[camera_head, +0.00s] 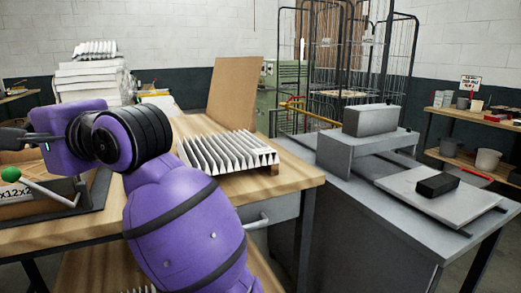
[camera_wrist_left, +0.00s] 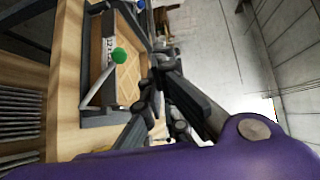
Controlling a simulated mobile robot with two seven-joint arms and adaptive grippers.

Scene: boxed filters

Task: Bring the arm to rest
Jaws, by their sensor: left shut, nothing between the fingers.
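My purple left arm (camera_head: 190,225) rises from the bottom middle of the head view and bends to the left at its black wrist joint. The left gripper (camera_head: 12,138) is at the left edge of the head view, partly cut off, above the workbench. In the left wrist view the dark gripper fingers (camera_wrist_left: 152,82) are closed together with nothing between them. A cardboard box (camera_wrist_left: 125,75) in a dark frame lies beyond and below them, apart from the gripper. My right gripper is in neither view.
A green-knobbed lever (camera_head: 12,174) stands by the box on the wooden workbench (camera_head: 290,176). A pleated filter (camera_head: 228,150) lies on the bench before an upright brown board (camera_head: 234,92). A grey machine table (camera_head: 385,225) stands to the right. White stacked filters (camera_head: 90,78) stand behind.

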